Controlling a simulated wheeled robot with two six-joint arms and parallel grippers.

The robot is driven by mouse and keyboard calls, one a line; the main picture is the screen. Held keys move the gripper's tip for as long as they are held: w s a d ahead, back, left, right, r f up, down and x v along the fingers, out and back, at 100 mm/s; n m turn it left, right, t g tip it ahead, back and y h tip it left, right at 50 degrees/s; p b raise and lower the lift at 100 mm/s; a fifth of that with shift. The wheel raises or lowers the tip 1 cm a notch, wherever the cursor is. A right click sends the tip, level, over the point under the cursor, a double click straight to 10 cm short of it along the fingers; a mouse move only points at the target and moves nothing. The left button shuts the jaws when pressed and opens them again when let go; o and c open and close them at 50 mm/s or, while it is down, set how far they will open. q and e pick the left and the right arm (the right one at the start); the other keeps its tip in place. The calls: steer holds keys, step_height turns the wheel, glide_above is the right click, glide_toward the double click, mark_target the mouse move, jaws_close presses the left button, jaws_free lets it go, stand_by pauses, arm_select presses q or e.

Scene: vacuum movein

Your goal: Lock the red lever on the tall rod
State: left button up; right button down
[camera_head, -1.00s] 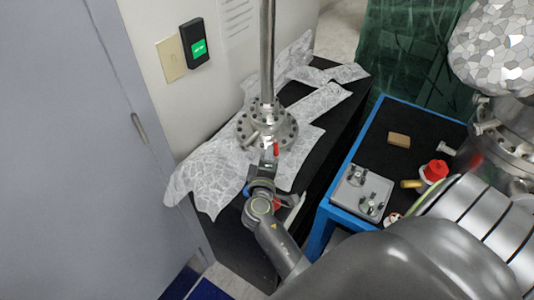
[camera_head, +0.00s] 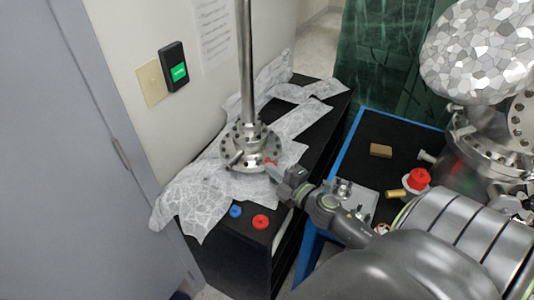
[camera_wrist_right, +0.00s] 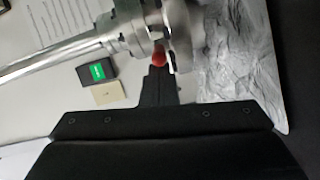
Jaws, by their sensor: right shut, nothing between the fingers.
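The tall rod (camera_head: 246,70) is a shiny metal tube standing upright on a round bolted flange (camera_head: 247,147). The red lever (camera_head: 270,162) is a small red piece at the flange's right front edge. It also shows in the wrist view as a red tip (camera_wrist_right: 159,57) beside the metal flange. My right gripper (camera_head: 275,170) comes in from the lower right, with its tip right at the lever. In the wrist view its dark fingers (camera_wrist_right: 158,76) are together with the red tip at their end; whether they touch it is unclear. My left gripper is not in view.
The flange stands on a black cabinet (camera_head: 225,255) partly covered by crumpled foil (camera_head: 190,200). A blue-edged cart (camera_head: 350,150) with small parts and a large metal vessel (camera_head: 475,50) are at the right.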

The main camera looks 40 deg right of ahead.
steer(key=d+n+y+b, duration=0.1)
steer(key=y, duration=0.1)
steer(key=d+n+y+b, duration=0.1)
steer(key=y+b, duration=0.1)
steer(key=n+g+y+b, duration=0.1)
steer(key=y, duration=0.1)
steer(key=shift+w+d+f+n, duration=0.15)
steer(key=shift+d+f+n, duration=0.1)
steer(key=shift+d+n, duration=0.15)
steer(key=shift+w+d+r+g, duration=0.15)
steer(key=shift+d+r+g, duration=0.15)
steer(key=shift+d, duration=0.15)
